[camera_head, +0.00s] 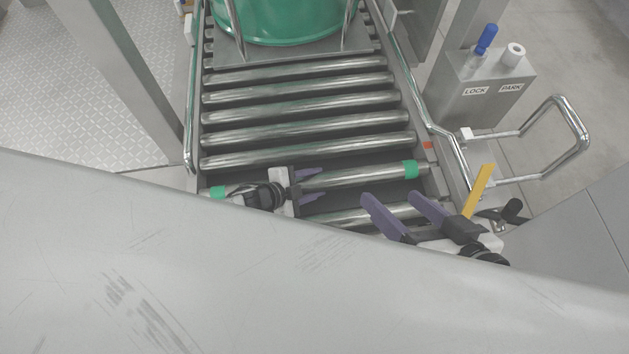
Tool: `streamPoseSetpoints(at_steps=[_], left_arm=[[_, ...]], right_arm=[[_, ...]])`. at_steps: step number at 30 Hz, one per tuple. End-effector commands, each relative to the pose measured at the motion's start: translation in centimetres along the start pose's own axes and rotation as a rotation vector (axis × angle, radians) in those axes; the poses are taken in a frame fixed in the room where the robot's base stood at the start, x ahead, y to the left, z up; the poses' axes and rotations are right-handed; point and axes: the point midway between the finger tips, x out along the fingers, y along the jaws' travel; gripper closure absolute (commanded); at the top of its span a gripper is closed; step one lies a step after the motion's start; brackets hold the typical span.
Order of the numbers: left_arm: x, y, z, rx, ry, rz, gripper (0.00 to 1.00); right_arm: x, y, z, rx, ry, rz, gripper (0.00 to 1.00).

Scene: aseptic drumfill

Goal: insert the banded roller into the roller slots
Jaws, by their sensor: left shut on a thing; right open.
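The banded roller (360,176) is a shiny metal bar with a green band near each end. It lies across the conveyor frame (193,110), roughly in line with the fixed rollers. My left gripper (319,182) is shut on the roller near its middle, and its wrist covers part of the left half. The right green band shows close to the right rail, the left band close to the left rail. I cannot tell whether the ends sit in the roller slots. My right gripper (390,196) is open and empty, in front of the roller's right half.
Several fixed rollers (305,103) lie behind; another roller (350,217) lies in front. A green drum (285,20) stands at the back. At right are a LOCK/PARK box (487,80), a tubular handle (575,120) and a yellow bar (479,190). A scratched grey surface (200,280) hides the foreground.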

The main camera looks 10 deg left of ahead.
Motion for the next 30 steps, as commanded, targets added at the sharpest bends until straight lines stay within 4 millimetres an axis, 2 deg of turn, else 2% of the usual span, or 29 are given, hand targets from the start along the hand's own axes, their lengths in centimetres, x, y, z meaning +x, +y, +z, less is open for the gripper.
streamPoseSetpoints(at_steps=[1,10,17,30], left_arm=[[0.2,-0.6,-0.5,-0.002,0.012,-0.009,1.0],[0.6,-0.4,-0.1,-0.002,0.011,-0.011,1.0],[0.4,-0.7,-0.2,-0.002,0.011,-0.013,1.0],[-0.4,-1.7,-1.1,-0.004,0.012,-0.016,1.0]], right_arm=[[0.0,0.0,0.0,0.0,-0.001,0.0,0.36],[0.0,0.0,0.0,0.0,-0.001,0.001,0.36],[0.1,0.0,0.1,0.002,-0.007,0.001,0.36],[-0.8,-0.5,-1.0,0.001,-0.005,0.001,0.36]])
